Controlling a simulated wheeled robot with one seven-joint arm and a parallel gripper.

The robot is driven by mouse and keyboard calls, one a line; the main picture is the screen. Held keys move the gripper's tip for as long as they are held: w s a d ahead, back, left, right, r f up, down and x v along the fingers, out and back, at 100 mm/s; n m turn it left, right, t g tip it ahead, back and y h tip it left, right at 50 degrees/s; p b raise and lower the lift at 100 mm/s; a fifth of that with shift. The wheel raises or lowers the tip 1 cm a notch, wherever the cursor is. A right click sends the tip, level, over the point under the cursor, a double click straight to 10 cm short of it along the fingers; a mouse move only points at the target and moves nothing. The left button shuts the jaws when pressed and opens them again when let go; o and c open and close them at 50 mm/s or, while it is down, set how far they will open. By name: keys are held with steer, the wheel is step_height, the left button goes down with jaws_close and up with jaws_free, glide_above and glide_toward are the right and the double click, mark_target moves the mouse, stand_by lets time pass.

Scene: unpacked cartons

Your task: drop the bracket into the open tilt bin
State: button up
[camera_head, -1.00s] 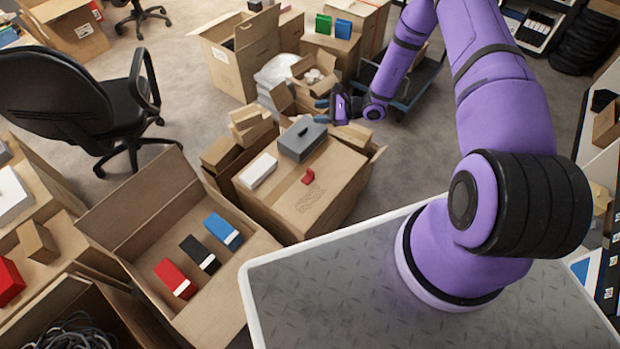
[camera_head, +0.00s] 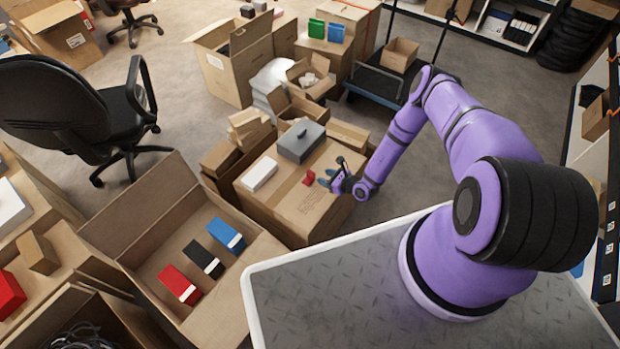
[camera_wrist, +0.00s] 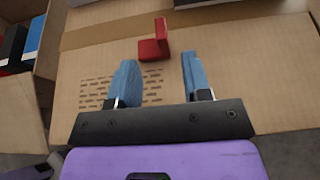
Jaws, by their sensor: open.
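The bracket is a small red L-shaped piece (camera_head: 309,177) lying on top of a closed carton (camera_head: 290,207). In the wrist view the bracket (camera_wrist: 153,49) is just beyond my fingertips, near the middle, with one leg standing up. My gripper (camera_head: 327,179) is low over the carton at the right of the bracket. Its two blue fingers (camera_wrist: 160,65) are apart with nothing between them. I cannot make out an open tilt bin; dark units with white labels (camera_head: 611,226) stand at the right edge, partly cut off.
A grey box with a black handle (camera_head: 301,146) and a white box (camera_head: 259,174) share the carton top. An open carton (camera_head: 150,262) holding red, black and blue boxes stands at left. A blue cart (camera_head: 376,82) is behind. Grey floor (camera_head: 410,175) shows right of the carton.

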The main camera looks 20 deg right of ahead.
mark_target(314, 173)
steer(key=x, duration=0.8)
steer(key=shift+w+r, duration=0.15)
jaws_close()
